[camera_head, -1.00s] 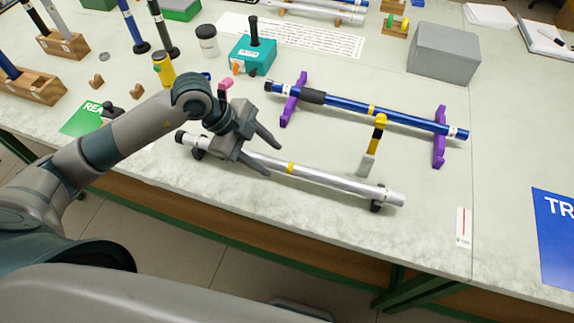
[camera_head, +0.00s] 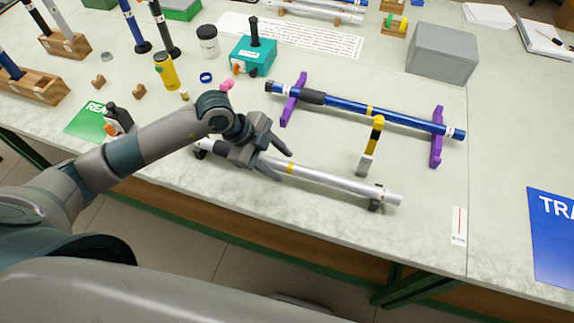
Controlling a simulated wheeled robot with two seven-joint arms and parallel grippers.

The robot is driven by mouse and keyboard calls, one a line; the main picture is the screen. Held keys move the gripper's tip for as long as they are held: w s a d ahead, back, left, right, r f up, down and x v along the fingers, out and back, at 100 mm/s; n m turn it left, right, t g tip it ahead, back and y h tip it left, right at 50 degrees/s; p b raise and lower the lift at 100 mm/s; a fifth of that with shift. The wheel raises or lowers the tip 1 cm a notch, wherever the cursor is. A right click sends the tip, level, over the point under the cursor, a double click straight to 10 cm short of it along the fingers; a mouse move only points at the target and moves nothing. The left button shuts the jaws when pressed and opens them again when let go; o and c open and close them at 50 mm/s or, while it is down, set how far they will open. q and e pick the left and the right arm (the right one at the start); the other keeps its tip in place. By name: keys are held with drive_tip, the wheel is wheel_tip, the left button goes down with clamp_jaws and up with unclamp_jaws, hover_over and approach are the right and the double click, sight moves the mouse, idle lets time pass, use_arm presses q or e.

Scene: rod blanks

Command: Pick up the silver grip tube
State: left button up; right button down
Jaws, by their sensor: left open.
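The silver grip tube (camera_head: 335,181) lies on dark supports near the front edge of the table, with a yellow band (camera_head: 289,168) near its middle. My left gripper (camera_head: 285,166) is open and empty above the tube, just left of the yellow band. Its fingers point to the right and down, one on the far side and one over the near side in this view. I cannot tell whether they touch the tube. The gripper and wrist hide part of the tube's left half. My right gripper does not show.
A blue tube (camera_head: 390,118) rests on purple stands (camera_head: 437,137) behind the silver tube. A yellow and black upright piece (camera_head: 370,146) stands between them. A grey box (camera_head: 443,52) and a teal box (camera_head: 253,56) stand farther back. The table right of the silver tube is mostly clear.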

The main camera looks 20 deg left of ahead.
use_arm(q)
drive_tip(key=c, duration=1.2)
drive_tip(key=shift+r, duration=0.1)
